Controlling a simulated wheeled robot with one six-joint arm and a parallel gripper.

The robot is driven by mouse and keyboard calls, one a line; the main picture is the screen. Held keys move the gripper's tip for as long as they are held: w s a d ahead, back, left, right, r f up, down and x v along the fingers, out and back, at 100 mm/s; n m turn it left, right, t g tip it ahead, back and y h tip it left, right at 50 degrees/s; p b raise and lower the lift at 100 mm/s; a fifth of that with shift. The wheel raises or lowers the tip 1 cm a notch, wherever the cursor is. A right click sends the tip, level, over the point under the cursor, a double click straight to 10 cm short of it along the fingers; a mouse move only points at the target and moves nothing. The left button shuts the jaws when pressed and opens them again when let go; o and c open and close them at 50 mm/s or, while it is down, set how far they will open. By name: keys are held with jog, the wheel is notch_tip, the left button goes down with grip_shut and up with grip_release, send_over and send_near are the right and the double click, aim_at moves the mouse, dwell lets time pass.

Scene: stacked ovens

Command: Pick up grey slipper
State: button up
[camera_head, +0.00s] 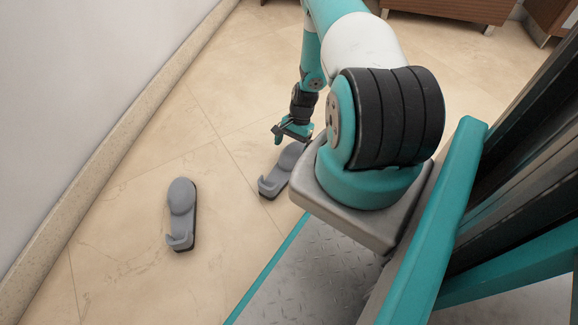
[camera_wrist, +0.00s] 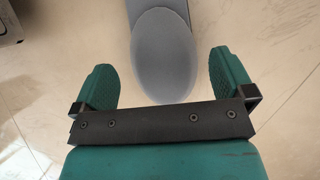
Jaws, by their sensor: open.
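Two grey slippers lie on the tiled floor. One slipper (camera_head: 181,212) lies to the left, by itself. The other slipper (camera_head: 272,184) lies near my base, and my arm partly hides it. My gripper (camera_head: 290,131) is over the far end of this second slipper, pointing down. In the wrist view, the rounded grey end of a slipper (camera_wrist: 162,55) shows between the two green fingers of my gripper (camera_wrist: 172,75). The fingers are apart, with a gap on each side of the slipper. I cannot tell the exact height of the fingers above the floor.
A white wall with a stone skirting (camera_head: 104,166) runs along the left. Brown wooden furniture (camera_head: 450,8) stands at the back right. A dark object (camera_wrist: 10,22) shows at the wrist view's upper left. The floor (camera_head: 140,165) around the left slipper is clear.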

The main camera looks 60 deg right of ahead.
aim_at(291, 154)
jog(key=b+x, duration=0.4)
jog(key=x, duration=0.1)
jog(key=shift+d+f, duration=0.1)
jog(key=shift+f, duration=0.15)
jog(key=shift+r, duration=0.15)
jog(key=c, duration=0.8)
